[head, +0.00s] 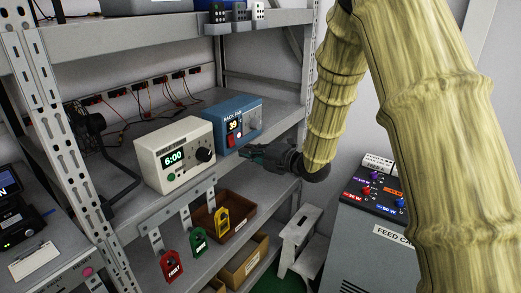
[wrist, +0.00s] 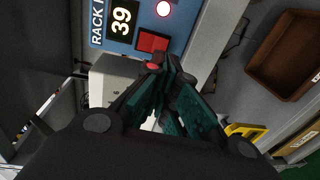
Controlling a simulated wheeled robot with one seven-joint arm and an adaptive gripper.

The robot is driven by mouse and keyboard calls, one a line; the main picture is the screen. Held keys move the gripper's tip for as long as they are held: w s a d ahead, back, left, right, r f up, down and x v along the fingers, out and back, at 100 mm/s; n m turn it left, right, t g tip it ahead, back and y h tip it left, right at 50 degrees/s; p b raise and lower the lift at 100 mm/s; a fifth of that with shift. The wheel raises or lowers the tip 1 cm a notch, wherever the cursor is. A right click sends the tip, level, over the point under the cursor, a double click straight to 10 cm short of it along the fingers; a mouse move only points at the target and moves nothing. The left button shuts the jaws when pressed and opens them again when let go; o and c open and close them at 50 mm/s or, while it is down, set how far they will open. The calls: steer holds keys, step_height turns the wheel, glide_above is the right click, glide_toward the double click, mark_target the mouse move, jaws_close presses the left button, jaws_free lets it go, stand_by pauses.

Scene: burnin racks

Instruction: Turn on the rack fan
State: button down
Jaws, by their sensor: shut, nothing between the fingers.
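The rack fan unit is a blue box (head: 226,107) on the middle shelf, labelled RACK and showing 39 on its display (head: 235,126). Its red switch (wrist: 152,41) sits below the display, with a lit round lamp (wrist: 163,8) beside it in the wrist view. The switch also shows in the head view (head: 231,140). My gripper (head: 247,151) is shut and empty, just in front of the box's lower front. In the wrist view its fingertips (wrist: 165,64) are close to the switch; whether they touch it I cannot tell.
A cream timer box (head: 174,151) showing 6:00 stands left of the fan unit. Coloured tags, including a red one (head: 172,267), hang from the shelf front. A brown tray (head: 242,226) is below. A feed cabinet (head: 365,235) stands to the right.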

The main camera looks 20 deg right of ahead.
mark_target(227, 146)
steer(key=shift+p+x, duration=1)
steer(key=shift+x, duration=1.7)
